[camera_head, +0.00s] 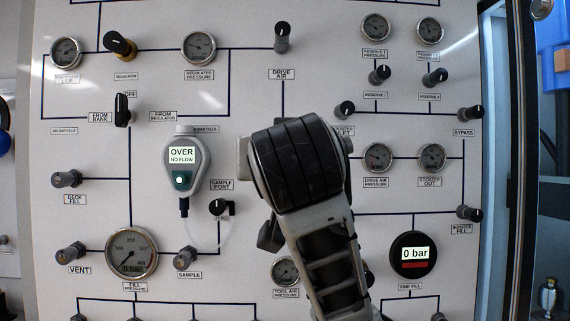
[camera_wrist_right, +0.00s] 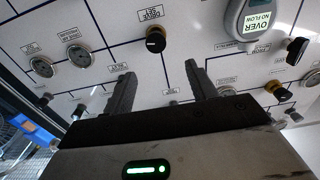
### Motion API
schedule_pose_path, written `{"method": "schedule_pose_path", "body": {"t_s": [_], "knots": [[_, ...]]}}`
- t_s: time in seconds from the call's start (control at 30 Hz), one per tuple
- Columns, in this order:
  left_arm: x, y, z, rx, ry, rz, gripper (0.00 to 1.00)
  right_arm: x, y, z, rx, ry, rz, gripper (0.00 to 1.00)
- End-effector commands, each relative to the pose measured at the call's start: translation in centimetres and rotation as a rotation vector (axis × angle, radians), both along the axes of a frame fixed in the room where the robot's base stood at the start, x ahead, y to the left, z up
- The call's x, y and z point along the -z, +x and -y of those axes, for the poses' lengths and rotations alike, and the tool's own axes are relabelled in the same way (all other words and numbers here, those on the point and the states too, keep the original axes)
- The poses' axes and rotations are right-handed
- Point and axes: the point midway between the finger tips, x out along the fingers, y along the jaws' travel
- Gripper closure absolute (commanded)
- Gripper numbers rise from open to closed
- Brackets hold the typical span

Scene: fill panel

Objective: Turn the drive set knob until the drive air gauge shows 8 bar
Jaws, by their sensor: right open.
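The drive set knob (camera_wrist_right: 155,40) is black and round, under its DRIVE SET label in the right wrist view. In the head view my right arm hides it. My right gripper (camera_wrist_right: 160,72) is open and empty. In the wrist view the knob shows just beyond the fingertips, between their lines; I see no contact. The drive air gauge (camera_head: 378,157) is a small round dial right of my arm in the head view. It also shows in the wrist view (camera_wrist_right: 78,55). Its needle is too small to read. My left gripper is not in view.
The booster out gauge (camera_head: 431,157) is beside the drive air gauge. The drive air valve (camera_head: 282,38) is above my arm. A grey flow meter (camera_head: 182,165) reading OVER NO FLOW hangs at left. Several other knobs protrude from the panel (camera_head: 90,215).

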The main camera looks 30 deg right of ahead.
Motion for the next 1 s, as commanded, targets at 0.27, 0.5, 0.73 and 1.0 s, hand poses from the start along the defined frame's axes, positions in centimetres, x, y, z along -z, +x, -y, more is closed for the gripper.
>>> {"method": "schedule_pose_path", "body": {"t_s": [0.27,0.5,0.73,1.0], "knots": [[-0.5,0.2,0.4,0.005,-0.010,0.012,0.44,0.5,3.2,2.7,0.020,0.017,-0.024,0.43],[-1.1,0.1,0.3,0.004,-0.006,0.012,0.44,0.4,7.4,5.2,0.017,0.016,-0.021,0.43],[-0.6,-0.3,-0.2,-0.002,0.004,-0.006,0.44,0.4,9.6,6.5,0.015,0.015,-0.019,0.43],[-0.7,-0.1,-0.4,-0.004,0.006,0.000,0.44,0.5,10.0,6.7,0.013,0.015,-0.017,0.43]]}}
